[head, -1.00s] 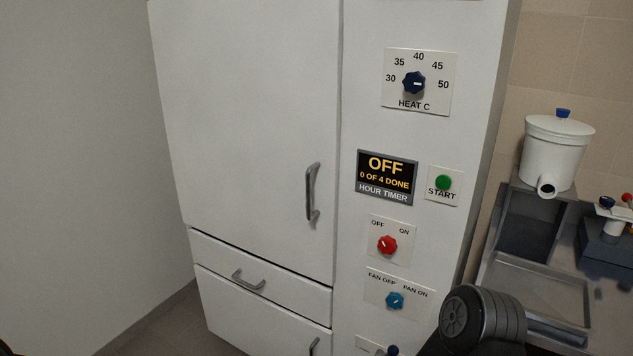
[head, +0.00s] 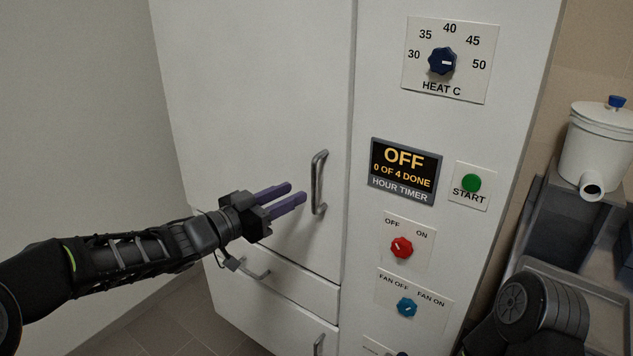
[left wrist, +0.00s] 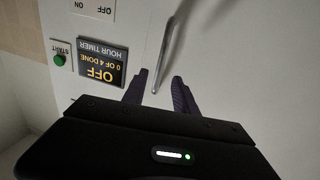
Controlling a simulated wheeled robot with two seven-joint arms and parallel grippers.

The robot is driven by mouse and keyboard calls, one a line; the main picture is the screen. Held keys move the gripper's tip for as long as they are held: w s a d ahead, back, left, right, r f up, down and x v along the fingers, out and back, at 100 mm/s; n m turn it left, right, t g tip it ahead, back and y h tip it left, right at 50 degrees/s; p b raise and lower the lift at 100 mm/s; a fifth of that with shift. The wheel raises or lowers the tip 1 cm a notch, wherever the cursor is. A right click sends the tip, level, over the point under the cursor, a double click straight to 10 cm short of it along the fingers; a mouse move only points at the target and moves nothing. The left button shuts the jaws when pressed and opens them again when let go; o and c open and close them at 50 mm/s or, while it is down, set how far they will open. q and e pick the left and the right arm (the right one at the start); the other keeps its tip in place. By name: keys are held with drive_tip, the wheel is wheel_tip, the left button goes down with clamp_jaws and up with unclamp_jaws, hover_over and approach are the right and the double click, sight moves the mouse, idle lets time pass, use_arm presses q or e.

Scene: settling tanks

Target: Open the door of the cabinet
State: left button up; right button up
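The white cabinet door (head: 255,90) is closed, its right edge flush with the control panel. Its vertical grey bar handle (head: 318,182) sits near that edge. My left gripper (head: 297,192) is open, its two purple fingers pointing at the handle from the left and a little short of it in the head view. In the left wrist view the handle (left wrist: 163,55) shows ahead, its end between the open fingers (left wrist: 158,90); I cannot tell whether they touch it. My right gripper is not in view; only part of my right arm shows at the lower right.
The control panel holds a heat dial (head: 442,61), an hour timer display (head: 405,171) reading OFF, a green start button (head: 471,183), a red knob (head: 401,247) and a blue fan knob (head: 406,307). Drawers lie below the door. A white pot (head: 598,148) stands at the right.

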sight(314, 208)
use_arm(q)
drive_tip(key=x, duration=0.7)
drive_tip(key=shift+w+d+p, duration=0.2)
drive_tip(key=shift+d+p, duration=0.1)
drive_tip(key=shift+p, duration=0.1)
drive_tip(key=shift+c, duration=0.3)
clamp_jaws()
idle(0.8)
